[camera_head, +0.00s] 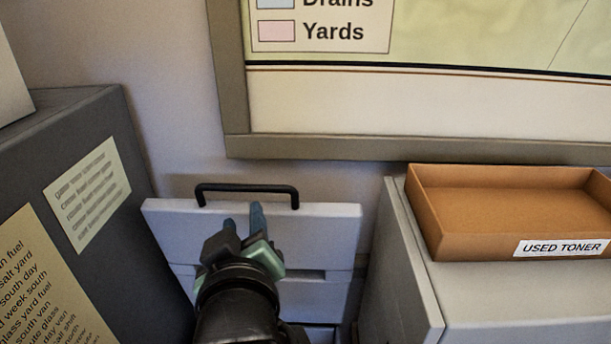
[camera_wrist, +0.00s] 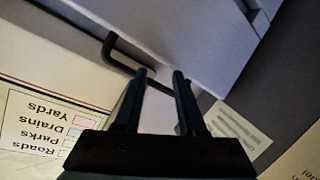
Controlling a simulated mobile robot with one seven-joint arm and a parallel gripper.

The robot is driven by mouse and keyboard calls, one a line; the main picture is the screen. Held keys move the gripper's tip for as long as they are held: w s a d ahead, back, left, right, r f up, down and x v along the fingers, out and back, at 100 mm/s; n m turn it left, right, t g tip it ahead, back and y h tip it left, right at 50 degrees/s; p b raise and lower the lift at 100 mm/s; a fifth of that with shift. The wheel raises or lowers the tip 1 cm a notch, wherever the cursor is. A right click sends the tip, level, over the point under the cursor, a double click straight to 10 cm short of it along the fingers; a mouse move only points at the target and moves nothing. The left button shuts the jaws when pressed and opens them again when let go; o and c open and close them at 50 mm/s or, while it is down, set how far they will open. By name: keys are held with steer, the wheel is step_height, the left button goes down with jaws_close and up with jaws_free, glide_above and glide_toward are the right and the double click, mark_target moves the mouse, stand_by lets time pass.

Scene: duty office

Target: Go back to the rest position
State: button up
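My gripper (camera_head: 243,222) is in front of a white panel (camera_head: 325,225) with a black bar handle (camera_head: 247,188) along its top edge. My wrist hides part of the panel's lower middle.
A dark grey cabinet (camera_head: 75,110) with paper notices stands close on the left. A pale cabinet (camera_head: 400,280) on the right carries an orange-brown tray (camera_head: 430,220) labelled "USED TONER". A framed map (camera_head: 400,110) hangs on the wall behind.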

steer(key=s+d+r+m+t+h, duration=0.1)
steer(key=s+d+r+m+t, duration=0.1)
steer(key=r, duration=0.9)
steer(key=s+d+r+m+t+p, duration=0.1)
steer(key=s+d+r+m+t, duration=0.2)
steer(key=r, duration=0.8)
steer(key=s+d+r+m+t+h+p, duration=0.1)
steer(key=s+d+r+m+t, duration=0.1)
steer(key=s+r+t, duration=0.4)
step_height(320, 180, up, 5)
steer(key=shift+d+r+m+t+h, duration=0.2)
steer(key=shift+d+m+t+h, duration=0.15)
steer(key=shift+d+t, duration=0.25)
steer(key=shift+a, duration=0.1)
